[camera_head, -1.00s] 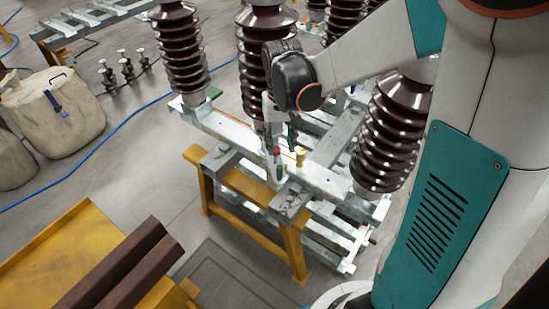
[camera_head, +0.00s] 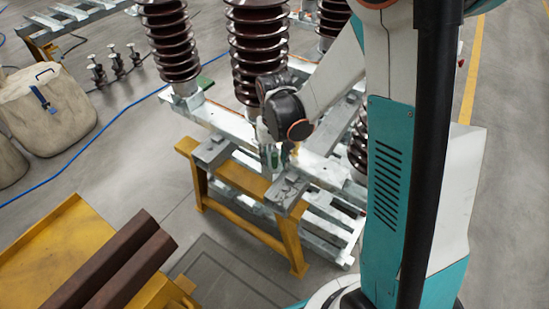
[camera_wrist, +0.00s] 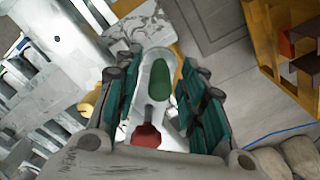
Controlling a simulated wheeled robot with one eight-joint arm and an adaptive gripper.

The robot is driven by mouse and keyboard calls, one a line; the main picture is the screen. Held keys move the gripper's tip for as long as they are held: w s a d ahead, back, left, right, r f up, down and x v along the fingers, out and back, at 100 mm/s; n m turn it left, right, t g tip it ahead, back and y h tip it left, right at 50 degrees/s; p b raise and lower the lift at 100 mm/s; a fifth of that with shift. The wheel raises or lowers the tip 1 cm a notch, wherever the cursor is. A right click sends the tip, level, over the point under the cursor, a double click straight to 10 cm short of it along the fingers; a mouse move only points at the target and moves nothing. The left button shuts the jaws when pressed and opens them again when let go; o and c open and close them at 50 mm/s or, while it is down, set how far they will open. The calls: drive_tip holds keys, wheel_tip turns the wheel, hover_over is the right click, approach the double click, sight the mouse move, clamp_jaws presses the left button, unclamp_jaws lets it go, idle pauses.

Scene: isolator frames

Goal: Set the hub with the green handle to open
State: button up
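The green handle (camera_wrist: 160,80) lies between the two fingers of my gripper (camera_wrist: 157,72) in the wrist view, on a pale metal part. A red handle or tab (camera_wrist: 147,135) shows nearer the palm, also between the fingers. The teal-padded fingers stand apart, with visible gaps beside the green handle; I cannot tell whether either touches it. In the head view my gripper (camera_head: 275,152) points down at the frame beam, and the green handle (camera_head: 274,162) shows just at its fingertips. The hub body is mostly hidden by the fingers.
A brass-yellow fitting (camera_wrist: 88,103) stands left of the fingers in the wrist view. Tall brown ribbed insulators (camera_head: 256,45) rise from the galvanised beam (camera_head: 225,122) close behind my arm. A yellow trestle (camera_head: 245,180) supports the frame. Open floor lies in front.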

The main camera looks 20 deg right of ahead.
drive_tip(key=shift+c, duration=0.6)
clamp_jaws()
drive_tip(key=shift+d, duration=0.1)
drive_tip(key=shift+s+d+n, duration=0.1)
drive_tip(key=shift+d+n, duration=0.2)
drive_tip(key=shift+d, duration=0.2)
drive_tip(key=w+d+n, duration=0.1)
drive_tip(key=d+n, duration=0.1)
drive_tip(key=d, duration=0.4)
drive_tip(key=w+d+n+b, duration=0.1)
drive_tip(key=d+n, duration=0.2)
drive_tip(key=d, duration=0.4)
drive_tip(key=shift+w, duration=0.3)
